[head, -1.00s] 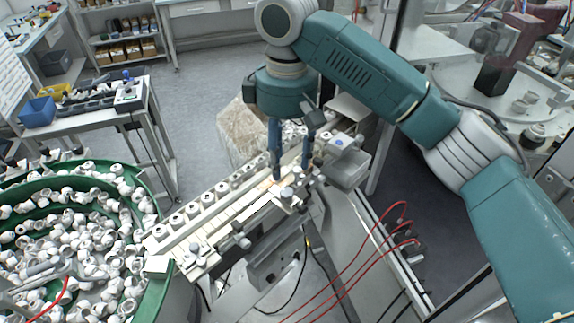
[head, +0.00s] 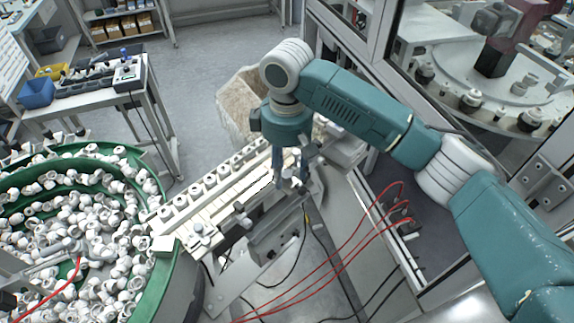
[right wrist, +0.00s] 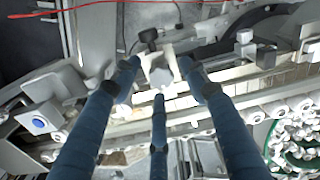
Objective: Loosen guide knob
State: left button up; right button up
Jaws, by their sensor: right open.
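The guide rail (head: 222,204) runs diagonally beside the green bowl, with a row of white caps along it. My right gripper (head: 290,184) is at the rail's right end, pointing down, with its dark blue fingers spread. In the right wrist view, the open fingers of my right gripper (right wrist: 159,77) frame a pale faceted knob (right wrist: 162,77). No finger is clearly closed against it, and I cannot tell how far down they reach. In the head view this knob is largely hidden by the fingers. Another knob (head: 240,208) sits farther left along the rail. My left gripper is not in view.
The green bowl (head: 150,285) full of white caps stands at the left. Red hoses (head: 335,262) cross the lower middle. A cart with a blue bin (head: 36,93) stands at upper left. A glazed machine frame (head: 385,30) rises at the right.

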jog(key=c, duration=0.3)
grip_shut()
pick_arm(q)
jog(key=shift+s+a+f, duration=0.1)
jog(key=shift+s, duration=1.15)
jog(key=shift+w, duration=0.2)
pick_arm(e)
jog(key=shift+n, duration=1.2)
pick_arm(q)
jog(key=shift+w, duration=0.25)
pick_arm(e)
jog(key=shift+w+n, duration=0.1)
jog(key=shift+n, duration=1.7)
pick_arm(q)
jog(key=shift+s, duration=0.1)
pick_arm(e)
jog(key=shift+r, duration=0.1)
